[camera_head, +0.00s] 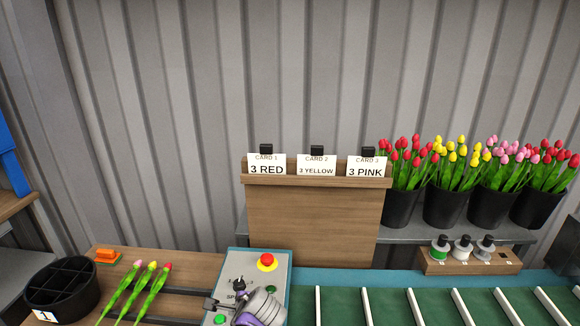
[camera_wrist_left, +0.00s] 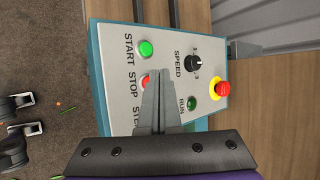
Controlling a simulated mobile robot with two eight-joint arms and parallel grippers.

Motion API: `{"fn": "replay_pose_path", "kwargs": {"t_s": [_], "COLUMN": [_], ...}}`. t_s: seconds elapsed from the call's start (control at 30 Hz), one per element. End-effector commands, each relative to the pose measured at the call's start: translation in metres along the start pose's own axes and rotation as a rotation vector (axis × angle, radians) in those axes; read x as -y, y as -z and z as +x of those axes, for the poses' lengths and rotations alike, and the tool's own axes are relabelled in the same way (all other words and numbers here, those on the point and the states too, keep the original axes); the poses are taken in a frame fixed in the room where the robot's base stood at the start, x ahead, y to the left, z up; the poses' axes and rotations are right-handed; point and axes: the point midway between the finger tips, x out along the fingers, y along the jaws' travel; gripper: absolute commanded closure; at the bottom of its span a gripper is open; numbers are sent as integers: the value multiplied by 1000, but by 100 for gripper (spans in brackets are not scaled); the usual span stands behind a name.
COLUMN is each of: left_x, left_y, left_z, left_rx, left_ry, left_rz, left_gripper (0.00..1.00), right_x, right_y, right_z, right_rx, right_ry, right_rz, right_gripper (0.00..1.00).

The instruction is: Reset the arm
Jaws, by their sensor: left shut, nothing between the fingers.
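My left gripper (camera_head: 212,304) is over the lower part of a grey control panel (camera_head: 240,262) in the head view. In the left wrist view its fingers (camera_wrist_left: 160,75) are together and empty, in front of the panel (camera_wrist_left: 120,40). The tips lie beside the red STOP button (camera_wrist_left: 147,83), which they partly cover; I cannot tell whether they touch it. The green START button (camera_wrist_left: 147,48), the speed knob (camera_wrist_left: 193,63), the green RUN light (camera_wrist_left: 191,103) and the red emergency button (camera_wrist_left: 222,88) are in view. My right gripper is not in view.
Three tulips (camera_head: 153,290) lie on the wooden table left of the panel, near a black divided bucket (camera_head: 62,290) and an orange item (camera_head: 108,255). A green slatted conveyor (camera_head: 400,305) runs right. Cards (camera_head: 267,164) stand on a wooden board; black tulip buckets (camera_head: 402,208) stand behind.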

Motion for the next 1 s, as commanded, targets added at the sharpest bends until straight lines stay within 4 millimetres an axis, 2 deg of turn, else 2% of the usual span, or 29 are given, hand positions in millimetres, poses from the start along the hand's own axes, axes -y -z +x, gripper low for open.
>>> {"fn": "replay_pose_path", "kwargs": {"t_s": [0.03, 0.1, 0.2, 0.4, 0.5, 0.6, 0.7, 1.0], "left_x": [-15, -39, -75, -146, -173, -190, -200, -202], "left_y": [-14, -30, -47, -62, -62, -61, -59, -58], "left_z": [-8, -20, -38, -68, -78, -83, -86, -87], "left_rx": [-22, -62, -116, -194, -218, -232, -241, -243], "left_ry": [-25, -69, -137, -282, -344, -390, -418, -428], "left_rz": [-102, -280, -551, -1079, -1290, -1439, -1522, -1551], "left_gripper": [100, 100, 100, 100, 100, 100, 100, 100], "right_x": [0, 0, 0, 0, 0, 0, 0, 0], "right_y": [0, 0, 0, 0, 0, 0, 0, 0], "right_z": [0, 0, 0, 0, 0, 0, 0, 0], "right_rx": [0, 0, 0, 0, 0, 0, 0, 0], "right_ry": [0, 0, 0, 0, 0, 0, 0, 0], "right_rz": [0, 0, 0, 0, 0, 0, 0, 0], "right_gripper": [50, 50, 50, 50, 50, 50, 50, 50]}}
